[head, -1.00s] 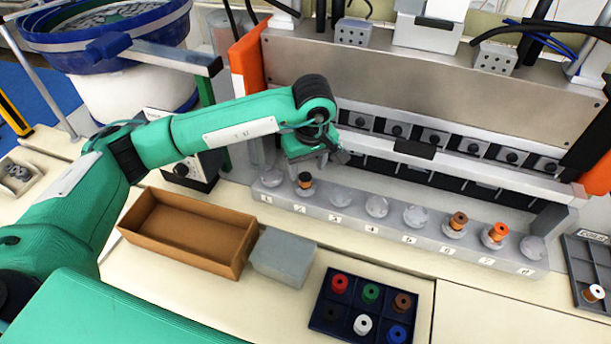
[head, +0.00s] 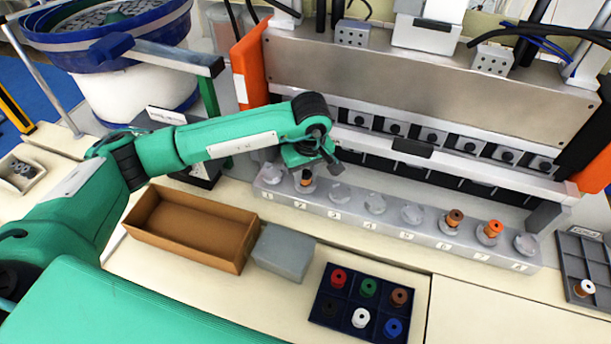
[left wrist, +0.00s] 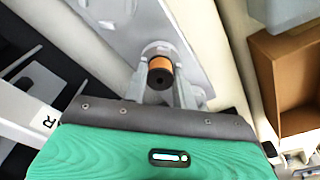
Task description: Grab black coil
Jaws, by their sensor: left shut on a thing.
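The black coil (head: 305,182), with a black top flange and a copper-orange winding, is at the second round seat from the left of the grey numbered rail (head: 395,225). My left gripper (head: 307,176) reaches down over it from above. In the left wrist view the coil (left wrist: 160,74) sits between the two fingers of the left gripper (left wrist: 160,82), which is shut on it. The coil looks upright; I cannot tell whether it still touches its seat. My right gripper is out of view.
A brown open box (head: 190,228) and a grey block (head: 282,252) stand in front of the rail. Brown (head: 453,219) and orange (head: 490,231) coils occupy seats further right. The press (head: 430,75) rises close behind. A grey tray (head: 586,262) is far right.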

